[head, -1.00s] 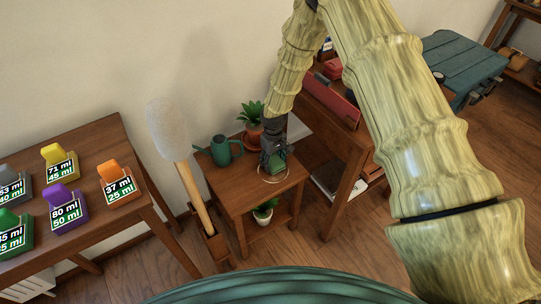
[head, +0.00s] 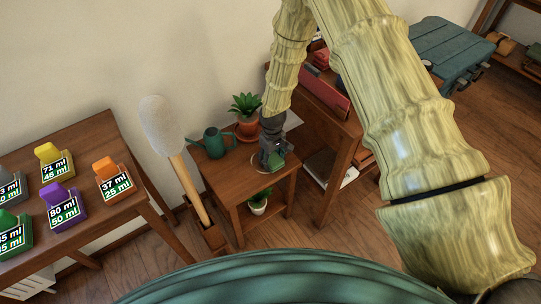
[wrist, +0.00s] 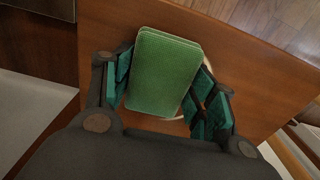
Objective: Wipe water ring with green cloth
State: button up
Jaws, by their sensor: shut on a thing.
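My gripper (wrist: 163,88) is shut on the green cloth (wrist: 163,72), a folded rectangular pad held between the teal finger pads. In the head view my gripper (head: 272,158) is low over the small wooden side table (head: 228,188), near its front right part. The pale water ring (wrist: 180,119) shows only in part, as a thin curve at the cloth's lower and right edges. The cloth covers the rest of it. The cloth is at or very near the tabletop; I cannot tell for certain that it touches.
A teal watering can (head: 214,143) and a potted succulent (head: 246,112) stand at the table's back. Another small plant (head: 259,202) is on the lower shelf. A long-handled duster (head: 165,128) stands at left. A wooden cabinet (head: 335,130) stands close on the right.

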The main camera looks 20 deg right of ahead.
aim_at(271, 167)
jog(key=shift+s+d+f+p, duration=0.1)
jog(key=shift+s+d+p, duration=0.1)
jog(key=shift+s, duration=0.35)
jog(key=shift+s+d+r+p, duration=0.1)
jog(key=shift+s+d+p, duration=0.15)
jog(key=shift+s, duration=0.35)
jog(key=shift+s+d+f+p, duration=0.1)
jog(key=shift+s+d+p, duration=0.1)
jog(key=shift+s, duration=0.35)
jog(key=shift+s+a, duration=0.2)
jog(key=shift+a, duration=0.55)
jog(key=shift+s+a, duration=0.15)
jog(key=shift+a, duration=0.55)
jog(key=shift+w+a+b, duration=0.25)
jog(key=shift+w+a, duration=0.35)
jog(key=shift+w, duration=1.05)
jog(key=shift+w+a+b, duration=0.2)
jog(key=shift+w+a, duration=0.35)
jog(key=shift+w, duration=1.05)
jog(key=shift+w+a+b, duration=0.25)
jog(key=shift+w+a, duration=0.35)
jog(key=shift+w, duration=1.2)
